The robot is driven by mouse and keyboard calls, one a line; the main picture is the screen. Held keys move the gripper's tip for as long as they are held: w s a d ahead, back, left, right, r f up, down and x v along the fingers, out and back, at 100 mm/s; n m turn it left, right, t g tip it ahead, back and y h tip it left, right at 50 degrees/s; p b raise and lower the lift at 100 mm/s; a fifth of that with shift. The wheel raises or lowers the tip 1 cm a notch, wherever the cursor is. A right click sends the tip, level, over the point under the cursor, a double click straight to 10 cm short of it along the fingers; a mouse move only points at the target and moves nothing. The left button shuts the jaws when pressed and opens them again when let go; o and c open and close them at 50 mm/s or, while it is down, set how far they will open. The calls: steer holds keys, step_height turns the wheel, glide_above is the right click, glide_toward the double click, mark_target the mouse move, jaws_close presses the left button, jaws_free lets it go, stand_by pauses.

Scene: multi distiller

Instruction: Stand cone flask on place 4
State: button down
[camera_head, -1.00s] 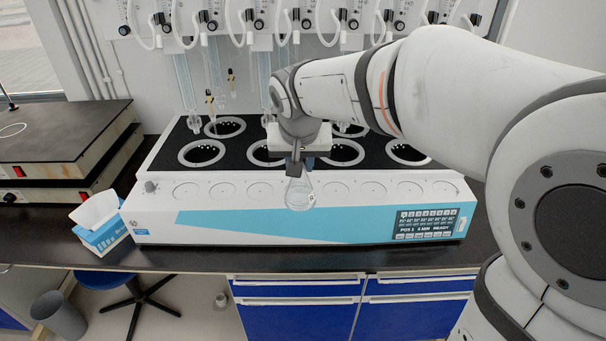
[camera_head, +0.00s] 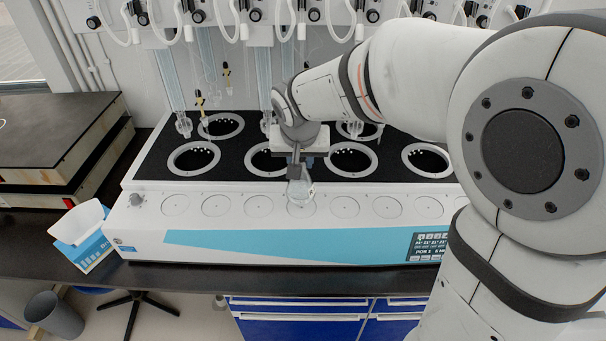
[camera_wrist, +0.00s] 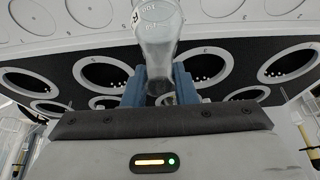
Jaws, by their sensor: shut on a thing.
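A clear glass cone flask (camera_head: 300,190) hangs upright below my gripper (camera_head: 294,170). In the wrist view, the blue fingers of my gripper (camera_wrist: 160,84) are shut on the neck of the flask (camera_wrist: 158,25), and dark print shows on its glass. In the head view the flask overlaps a round marked place (camera_head: 301,210) on the white front ledge, which looks like place 4 counted from the left. The place numbers are too small to read. I cannot tell whether the flask's base touches the ledge.
The distiller (camera_head: 200,250) has a row of flat round places along its front ledge, all bare elsewhere. Behind are black wells with grey rings (camera_head: 193,158) and hanging glass tubes (camera_head: 208,80). A tissue box (camera_head: 83,238) stands at left, beside stacked hot plates (camera_head: 60,150).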

steer(key=shift+d+f, duration=0.1)
steer(key=shift+f, duration=2.1)
steer(key=c, duration=1.2)
jaws_free()
steer(key=shift+o, duration=0.2)
steer(key=v, duration=1.1)
steer(key=s+d+f, duration=0.2)
steer(key=s+d, duration=0.5)
steer(key=s+d+f+g, duration=0.1)
steer(key=s+d+f, duration=0.2)
steer(key=s+d, duration=0.4)
steer(key=shift+s+d+b, duration=0.3)
steer(key=shift+s, duration=0.35)
